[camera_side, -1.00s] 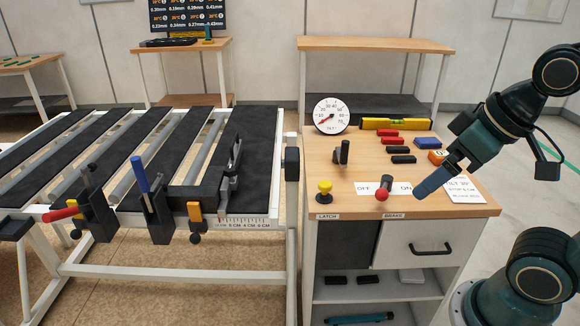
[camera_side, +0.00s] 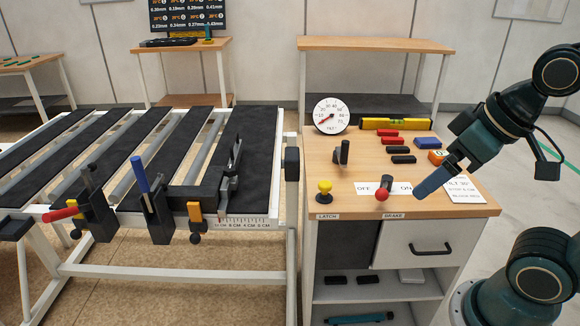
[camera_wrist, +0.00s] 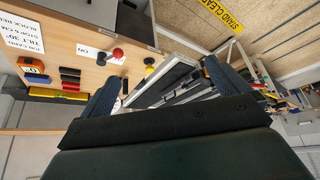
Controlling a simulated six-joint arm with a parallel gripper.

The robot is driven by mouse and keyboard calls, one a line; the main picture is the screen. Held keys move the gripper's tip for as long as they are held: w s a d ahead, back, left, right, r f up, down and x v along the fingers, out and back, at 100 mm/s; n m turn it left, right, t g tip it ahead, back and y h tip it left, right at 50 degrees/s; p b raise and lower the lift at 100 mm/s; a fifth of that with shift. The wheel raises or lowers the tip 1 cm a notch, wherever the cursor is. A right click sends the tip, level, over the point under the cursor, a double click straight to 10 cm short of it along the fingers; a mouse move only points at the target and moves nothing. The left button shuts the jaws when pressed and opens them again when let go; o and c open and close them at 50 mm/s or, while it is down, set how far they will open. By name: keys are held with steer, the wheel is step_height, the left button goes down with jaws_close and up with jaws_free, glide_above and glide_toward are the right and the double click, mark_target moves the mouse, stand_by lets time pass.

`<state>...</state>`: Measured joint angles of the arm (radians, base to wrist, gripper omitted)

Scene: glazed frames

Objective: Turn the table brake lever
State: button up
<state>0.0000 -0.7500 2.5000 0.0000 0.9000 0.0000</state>
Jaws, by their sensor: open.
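The brake lever, with a red ball knob (camera_side: 382,196), stands on the cabinet top above the BRAKE label. Its knob shows between the words OFF and ON. In the wrist view the red knob (camera_wrist: 117,53) is up and left of the space between my fingers. My gripper (camera_side: 428,184) hangs in the air to the right of the knob, apart from it, its blue fingertip slanting down toward the lower left. In the wrist view its fingers (camera_wrist: 165,95) are spread wide and hold nothing.
A yellow latch knob (camera_side: 325,187) stands left of the red one, with a dark lever (camera_side: 341,152) behind. A round gauge (camera_side: 332,115), red, black and blue blocks and a yellow level (camera_side: 396,123) sit farther back. The slatted table (camera_side: 255,150) is at left.

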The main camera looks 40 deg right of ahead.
steer(key=shift+w+d+r, duration=0.1)
steer(key=shift+w, duration=0.05)
steer(key=c, duration=0.9)
steer(key=shift+w+d+r, duration=0.25)
steer(key=shift+w, duration=0.25)
steer(key=c, duration=0.7)
steer(key=w+d, duration=0.1)
steer(key=w, duration=0.1)
steer(key=w+d+r+g, duration=0.1)
steer(key=w, duration=0.1)
steer(key=w+d+n+g+h, duration=0.1)
steer(key=w, duration=0.1)
steer(key=shift+r, duration=0.3)
jaws_close()
steer(key=w+d+f+n+g, duration=0.1)
steer(key=w+d+f+g, duration=0.2)
steer(key=w, duration=0.6)
steer(key=w+d+f+n+g, duration=0.2)
steer(key=w+d+f+g, duration=0.1)
steer(key=w+f, duration=0.5)
steer(key=shift+w+d+g, duration=0.4)
steer(key=shift+w+d, duration=0.35)
steer(key=shift+w, duration=0.05)
